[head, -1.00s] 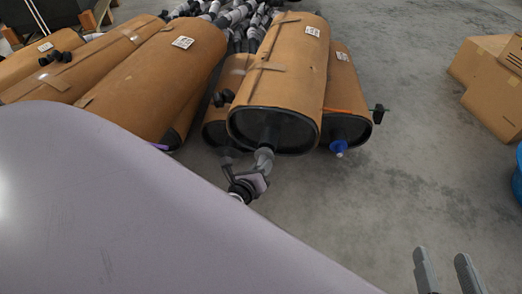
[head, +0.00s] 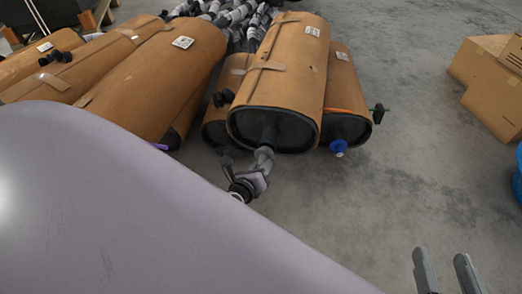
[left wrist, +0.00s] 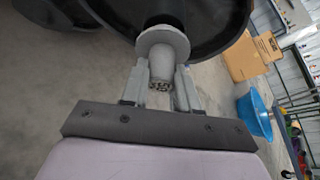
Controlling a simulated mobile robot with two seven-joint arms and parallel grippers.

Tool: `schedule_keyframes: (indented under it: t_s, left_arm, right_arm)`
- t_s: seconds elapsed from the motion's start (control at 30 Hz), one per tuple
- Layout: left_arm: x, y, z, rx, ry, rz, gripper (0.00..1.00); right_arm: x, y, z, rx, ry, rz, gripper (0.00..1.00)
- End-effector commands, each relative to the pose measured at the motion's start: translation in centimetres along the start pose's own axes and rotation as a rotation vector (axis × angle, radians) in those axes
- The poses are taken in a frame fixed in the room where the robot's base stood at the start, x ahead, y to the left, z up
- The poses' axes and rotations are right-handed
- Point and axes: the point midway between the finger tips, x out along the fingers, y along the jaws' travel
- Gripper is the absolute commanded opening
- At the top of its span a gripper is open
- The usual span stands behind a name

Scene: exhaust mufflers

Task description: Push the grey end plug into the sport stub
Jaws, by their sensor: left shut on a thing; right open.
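The grey end plug (head: 264,157) is at the near end of the middle wrapped muffler (head: 275,90), in line with its dark stub (head: 269,134). My left gripper (head: 251,180) is shut on the plug. In the left wrist view the plug (left wrist: 162,62) sits between my left fingertips (left wrist: 161,82), its wide round flange toward the muffler's black end face (left wrist: 215,22). The flange hides the stub there, so I cannot tell how deep the plug sits. My right gripper (head: 441,262) is open and empty at the lower right.
Other wrapped mufflers lie left (head: 155,85) and right (head: 343,90); the right one has a blue plug (head: 339,147). Cardboard boxes (head: 490,85) stand at right, with a blue tub (left wrist: 255,112) nearby in the left wrist view. The floor between is clear.

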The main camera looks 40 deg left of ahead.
Motion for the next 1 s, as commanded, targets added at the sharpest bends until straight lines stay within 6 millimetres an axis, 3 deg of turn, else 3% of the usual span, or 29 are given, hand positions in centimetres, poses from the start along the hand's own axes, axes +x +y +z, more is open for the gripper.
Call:
schedule_keyframes:
  t_s: [1.0]
  left_arm:
    - [2.4, 0.0, 1.0, 0.0, -0.001, 0.0, 0.0]
  right_arm:
    - [0.1, 0.0, 0.6, 0.0, -0.001, 0.0, 0.6]
